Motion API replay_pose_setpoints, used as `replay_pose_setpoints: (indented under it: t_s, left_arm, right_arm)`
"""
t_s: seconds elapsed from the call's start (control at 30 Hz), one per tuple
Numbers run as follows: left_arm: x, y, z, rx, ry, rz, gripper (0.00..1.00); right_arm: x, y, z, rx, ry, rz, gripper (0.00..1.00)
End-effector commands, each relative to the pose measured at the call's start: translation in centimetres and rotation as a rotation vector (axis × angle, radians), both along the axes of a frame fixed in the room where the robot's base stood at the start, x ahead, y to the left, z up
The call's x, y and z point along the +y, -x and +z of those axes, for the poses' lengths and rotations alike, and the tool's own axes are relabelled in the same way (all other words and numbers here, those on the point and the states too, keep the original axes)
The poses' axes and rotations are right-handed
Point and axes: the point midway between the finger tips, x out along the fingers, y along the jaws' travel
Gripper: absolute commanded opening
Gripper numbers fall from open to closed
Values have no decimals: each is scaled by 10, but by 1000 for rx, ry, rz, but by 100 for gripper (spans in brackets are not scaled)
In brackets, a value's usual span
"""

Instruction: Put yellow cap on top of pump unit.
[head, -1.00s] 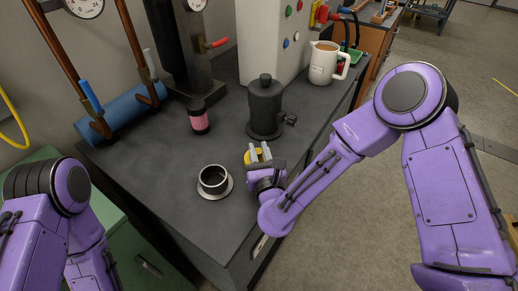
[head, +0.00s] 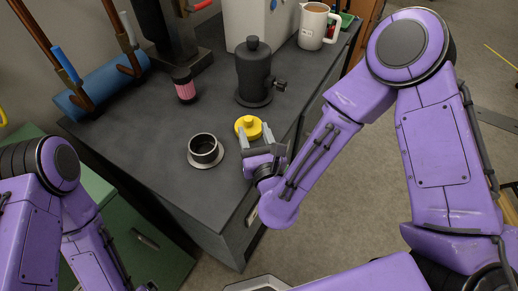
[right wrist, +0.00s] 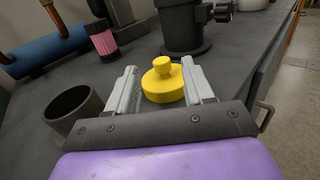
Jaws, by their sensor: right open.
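The yellow cap (head: 249,127), a round disc with a knob, lies on the dark bench top near its front right edge. It also shows in the right wrist view (right wrist: 163,88). My right gripper (head: 256,134) is open and low at the cap, with its fingers on either side of the cap's near part; contact cannot be told. The dark grey pump unit (head: 254,75), an upright cylinder with a knobbed top and a side fitting, stands behind the cap. Its base shows in the right wrist view (right wrist: 184,30). My left gripper is not in view.
A dark open cup on a pale saucer (head: 219,160) stands left of the cap. A pink and black jar (head: 185,86), a white jug (head: 315,28) and a blue roll (head: 100,92) stand farther back. Bare bench lies between the jar and the cup.

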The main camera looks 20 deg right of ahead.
Motion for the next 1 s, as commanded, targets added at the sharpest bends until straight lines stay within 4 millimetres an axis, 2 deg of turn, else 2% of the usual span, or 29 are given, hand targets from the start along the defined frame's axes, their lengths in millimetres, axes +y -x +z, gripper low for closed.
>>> replay_pose_setpoints:
  t_s: [0.03,0.1,0.13,0.2,0.3,1.0]
  left_arm:
    - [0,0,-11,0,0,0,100]
    - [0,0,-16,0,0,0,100]
    - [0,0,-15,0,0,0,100]
    - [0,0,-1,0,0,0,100]
    - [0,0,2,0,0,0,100]
    - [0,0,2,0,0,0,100]
  right_arm:
    - [2,13,-5,-1,2,6,52]
    - [1,31,-5,-1,2,5,52]
    - [1,37,-4,0,4,5,52]
    - [2,48,3,1,6,5,52]
    - [1,58,2,0,3,2,52]
    - [0,62,-1,0,0,-1,52]
